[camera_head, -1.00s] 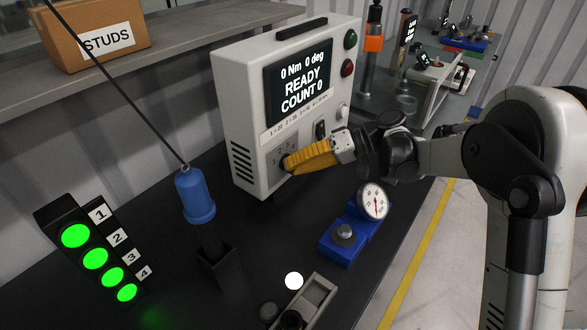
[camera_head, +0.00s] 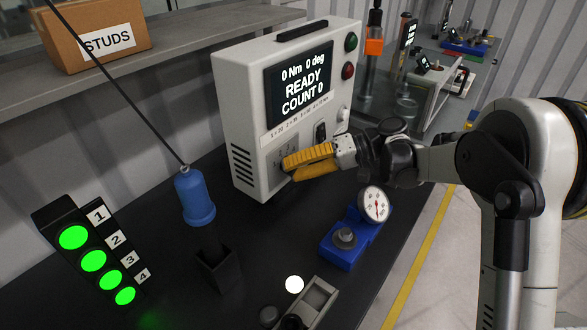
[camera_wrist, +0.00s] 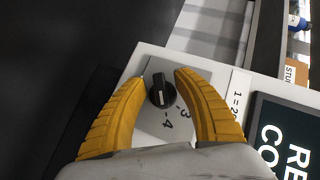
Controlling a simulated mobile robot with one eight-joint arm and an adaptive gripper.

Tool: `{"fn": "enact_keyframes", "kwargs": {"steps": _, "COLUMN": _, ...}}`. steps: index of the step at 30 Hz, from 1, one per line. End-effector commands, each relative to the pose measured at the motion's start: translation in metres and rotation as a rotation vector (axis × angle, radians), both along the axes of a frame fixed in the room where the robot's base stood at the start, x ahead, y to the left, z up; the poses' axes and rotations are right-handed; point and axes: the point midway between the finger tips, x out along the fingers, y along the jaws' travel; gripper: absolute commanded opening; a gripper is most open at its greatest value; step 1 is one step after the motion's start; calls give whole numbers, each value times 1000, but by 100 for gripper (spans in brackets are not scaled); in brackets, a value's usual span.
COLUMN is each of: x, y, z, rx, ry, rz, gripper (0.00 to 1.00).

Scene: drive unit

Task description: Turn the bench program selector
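The program selector is a black round knob (camera_wrist: 161,93) with a raised bar and a pale pointer mark, on the front panel of the white controller box (camera_head: 238,130). Printed numbers 3 and 4 show beside it in the wrist view. My gripper (camera_head: 288,170) has yellow fingers, which also show in the wrist view (camera_wrist: 160,77). The fingers are spread apart, one on either side of the knob, with gaps between them and it. In the head view my fingers hide the knob. The box's screen (camera_head: 299,85) reads 0 Nm, 0 deg, READY, COUNT 0.
A blue cylinder tool (camera_head: 194,196) hangs on a cable left of the box. A lit number panel (camera_head: 93,255) stands at the lower left. A blue fixture with a dial gauge (camera_head: 345,246) sits below my gripper. A shelf holds a STUDS carton (camera_head: 97,36).

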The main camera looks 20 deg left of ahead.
Motion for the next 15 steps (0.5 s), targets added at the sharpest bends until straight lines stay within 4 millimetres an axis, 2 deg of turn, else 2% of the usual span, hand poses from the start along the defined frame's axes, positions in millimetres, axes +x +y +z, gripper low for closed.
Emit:
{"fn": "enact_keyframes", "kwargs": {"steps": 8, "x": 2, "y": -4, "z": 2, "rx": 1, "ry": -1, "rz": -3, "gripper": 36}}
{"fn": "enact_keyframes", "kwargs": {"steps": 11, "x": 6, "y": -15, "z": 7, "rx": 1, "ry": 0, "rz": -4, "gripper": 36}}
{"fn": "enact_keyframes", "kwargs": {"steps": 15, "x": 15, "y": -42, "z": 17, "rx": 1, "ry": 0, "rz": -5, "gripper": 36}}
